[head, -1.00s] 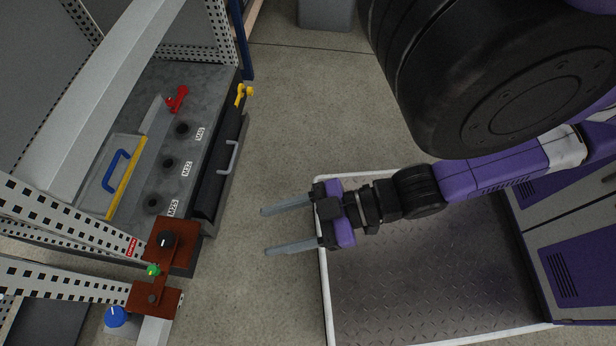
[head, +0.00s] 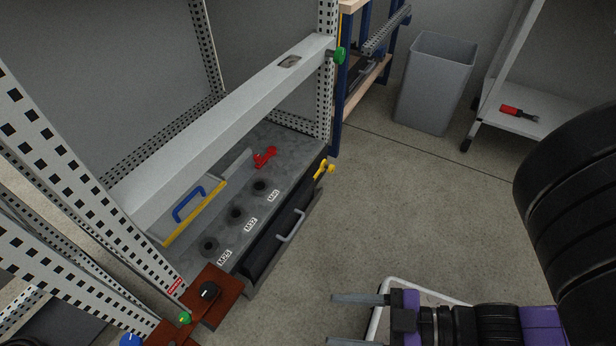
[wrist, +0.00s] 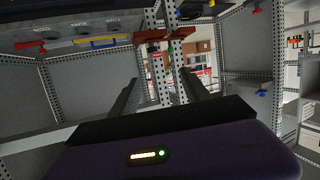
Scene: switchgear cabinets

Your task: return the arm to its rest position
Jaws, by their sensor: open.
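My gripper (head: 345,321) is at the bottom of the head view, left of my purple and black arm. Its two grey fingers are spread apart with nothing between them, and they point left toward the cabinet. The lower finger is partly cut off by the frame edge. In the wrist view the open fingers (wrist: 159,77) point away from the camera toward perforated posts. My gripper appears clear of the cabinet's grey drawer unit (head: 290,150); floor shows between them.
The cabinet frame has a grey crossbar (head: 225,125), a red handle (head: 264,157), a yellow handle (head: 323,169) and a brown bracket (head: 213,292). A grey bin (head: 436,85) and a white shelf with a red-handled tool (head: 517,113) stand behind. Floor between is free.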

